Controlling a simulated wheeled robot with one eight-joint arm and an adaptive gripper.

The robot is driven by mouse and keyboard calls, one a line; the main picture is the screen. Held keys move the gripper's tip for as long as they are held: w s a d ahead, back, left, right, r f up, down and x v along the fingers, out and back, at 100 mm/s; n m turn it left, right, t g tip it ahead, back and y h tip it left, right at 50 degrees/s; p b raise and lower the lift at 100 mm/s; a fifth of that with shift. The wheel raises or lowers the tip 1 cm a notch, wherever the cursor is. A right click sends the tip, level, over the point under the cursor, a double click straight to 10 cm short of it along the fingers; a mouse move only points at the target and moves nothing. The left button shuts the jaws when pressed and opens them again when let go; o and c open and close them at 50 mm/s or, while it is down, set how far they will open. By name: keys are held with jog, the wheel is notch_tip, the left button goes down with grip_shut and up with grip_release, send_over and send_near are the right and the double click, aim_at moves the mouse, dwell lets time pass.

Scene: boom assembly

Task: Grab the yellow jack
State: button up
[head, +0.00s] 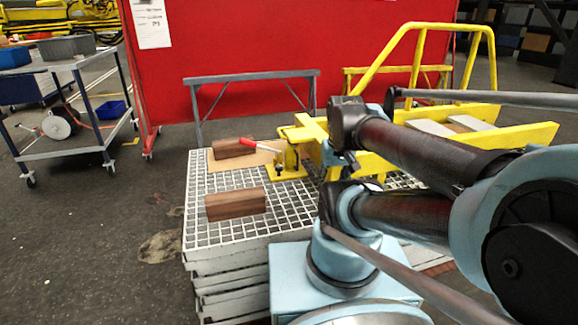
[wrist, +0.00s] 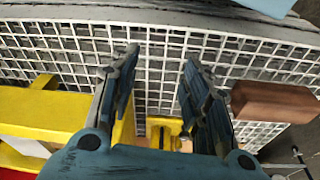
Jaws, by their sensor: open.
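The yellow jack (head: 287,163) stands on the white grating at the near end of the yellow boom frame, with a red handle (head: 262,147) pointing left. In the wrist view, a yellow part that looks like the jack (wrist: 163,127) shows low between the fingers, partly hidden by my gripper's body. My gripper (wrist: 160,60) is open and empty, its fingers spread over the grating. In the head view my arm covers part of the boom frame, and I cannot make out the fingers.
A wooden block (head: 235,203) lies on the grating (head: 198,232), and another block (head: 233,147) lies on a board behind. A brown block also shows right of my fingers (wrist: 272,102). The yellow boom frame (head: 520,136) extends right. A cart (head: 75,62) stands left; floor between is clear.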

jog(key=w+a+r+n, duration=0.2)
jog(key=w+r+n, duration=0.35)
jog(key=w, duration=0.25)
notch_tip(320, 180, up, 2)
jog(key=n+g, duration=0.2)
jog(key=n, duration=1.2)
send_over(277, 157)
jog(key=f, duration=1.2)
jog(key=shift+s, duration=0.25)
jog(key=shift+w+a+f, duration=0.1)
jog(key=shift+w+f, duration=0.05)
jog(key=shift+f, duration=1.15)
jog(key=shift+w+f, duration=0.1)
jog(key=shift+f, duration=1.15)
jog(key=shift+c, duration=0.5)
grip_shut()
